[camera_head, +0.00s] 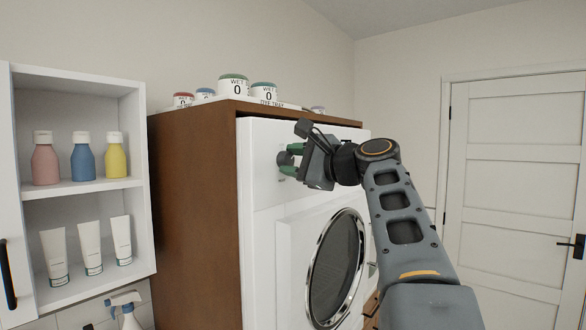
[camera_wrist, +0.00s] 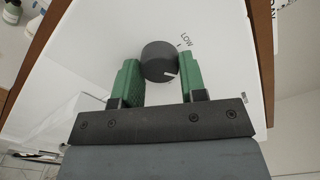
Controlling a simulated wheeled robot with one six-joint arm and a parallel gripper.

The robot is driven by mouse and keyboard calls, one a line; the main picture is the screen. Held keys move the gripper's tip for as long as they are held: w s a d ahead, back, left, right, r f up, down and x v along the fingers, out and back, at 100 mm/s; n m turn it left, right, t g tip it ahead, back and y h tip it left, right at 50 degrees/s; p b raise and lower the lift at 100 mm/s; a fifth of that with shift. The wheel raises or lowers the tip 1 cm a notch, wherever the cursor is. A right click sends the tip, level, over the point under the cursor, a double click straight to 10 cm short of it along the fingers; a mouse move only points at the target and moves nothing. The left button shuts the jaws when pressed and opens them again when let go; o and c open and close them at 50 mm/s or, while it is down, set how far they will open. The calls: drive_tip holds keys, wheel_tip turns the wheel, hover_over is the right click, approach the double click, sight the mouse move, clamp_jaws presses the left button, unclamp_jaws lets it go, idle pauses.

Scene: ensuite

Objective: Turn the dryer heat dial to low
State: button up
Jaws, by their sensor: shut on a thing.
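The dark round heat dial (camera_wrist: 157,56) is on the white front panel of the dryer (camera_head: 262,150). It also shows in the head view (camera_head: 283,158), partly behind the fingers. A white mark on the dial points toward the lower right in the wrist view. The "LOW" label (camera_wrist: 187,40) and a short tick are at the dial's upper right, away from that mark. My gripper (camera_wrist: 160,72) is shut on the dial, with one green finger on each side. It also shows in the head view (camera_head: 291,160) at the panel.
The dryer's round door (camera_head: 338,266) is below the panel. A brown wooden cabinet (camera_head: 190,210) surrounds the dryer, with several lidded jars (camera_head: 233,87) on top. An open white shelf (camera_head: 80,188) with bottles and tubes is at left. A white room door (camera_head: 515,180) is at right.

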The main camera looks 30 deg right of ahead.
drive_tip(key=n+b, duration=0.2)
drive_tip(key=n, duration=0.3)
drive_tip(key=shift+f+n, duration=0.15)
drive_tip(key=shift+n, duration=0.15)
drive_tip(key=n+b, duration=0.1)
drive_tip(key=n, duration=0.4)
drive_tip(key=shift+b, duration=0.4)
drive_tip(key=shift+n, duration=0.4)
drive_tip(key=o, duration=0.9)
drive_tip(key=shift+r, duration=0.2)
drive_tip(key=b+v, duration=0.2)
drive_tip(key=v, duration=1.1)
drive_tip(key=shift+s+d, duration=0.2)
drive_tip(key=shift+s, duration=0.2)
